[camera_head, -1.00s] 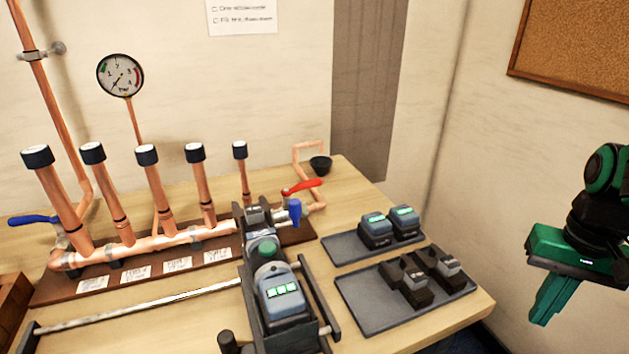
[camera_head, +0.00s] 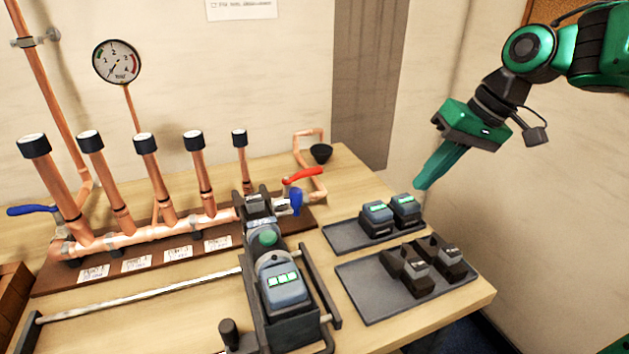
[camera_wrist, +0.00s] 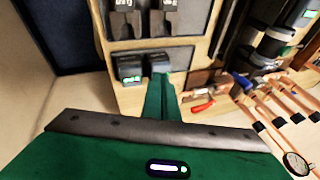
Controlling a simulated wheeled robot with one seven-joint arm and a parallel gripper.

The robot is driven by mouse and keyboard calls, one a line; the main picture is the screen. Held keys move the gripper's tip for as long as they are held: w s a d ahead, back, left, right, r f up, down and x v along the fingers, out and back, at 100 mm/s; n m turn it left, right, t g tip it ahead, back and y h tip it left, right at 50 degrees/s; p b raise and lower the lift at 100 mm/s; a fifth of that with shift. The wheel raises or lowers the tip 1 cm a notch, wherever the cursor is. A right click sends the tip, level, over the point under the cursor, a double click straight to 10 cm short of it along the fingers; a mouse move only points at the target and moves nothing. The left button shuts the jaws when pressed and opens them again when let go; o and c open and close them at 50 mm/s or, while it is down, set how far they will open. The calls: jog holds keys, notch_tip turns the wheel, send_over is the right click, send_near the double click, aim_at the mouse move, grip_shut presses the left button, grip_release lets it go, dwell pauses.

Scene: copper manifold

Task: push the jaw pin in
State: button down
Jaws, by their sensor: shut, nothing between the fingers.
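The press tool (camera_head: 284,290) lies in a dark cradle at the front of the bench, its battery showing green lights. Its jaw end (camera_head: 258,207) points to the back, close to the copper manifold (camera_head: 150,235). A round green part (camera_head: 266,240) sits between jaw and battery. A blue piece (camera_head: 295,201) shows just right of the jaw. I cannot tell the jaw pin apart or how far in it sits. My gripper (camera_head: 420,185) is shut and empty, above the back tray's right end, well right of the jaw. Its fingers (camera_wrist: 159,78) also show in the wrist view.
The back tray (camera_head: 340,236) holds two batteries (camera_head: 377,218). The front tray (camera_head: 360,300) holds two dark jaw-like parts (camera_head: 412,275). A red valve lever (camera_head: 302,175) stands behind the jaw. Upright capped copper pipes stand at left.

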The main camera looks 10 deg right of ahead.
jog(key=w+a+r+n+g+y, duration=0.1)
jog(key=a+r+n+y, duration=0.15)
jog(key=a, duration=0.35)
jog(key=w+a+r+n+y, duration=0.1)
jog(key=w+a+r+n, duration=0.15)
jog(key=a+r, duration=0.2)
jog(key=s+a+f, duration=0.2)
jog(key=a+f, duration=0.6)
jog(key=a, duration=0.2)
jog(key=shift+a+n+g, duration=0.2)
jog(key=shift+n+g, duration=0.1)
jog(key=shift+n, duration=0.1)
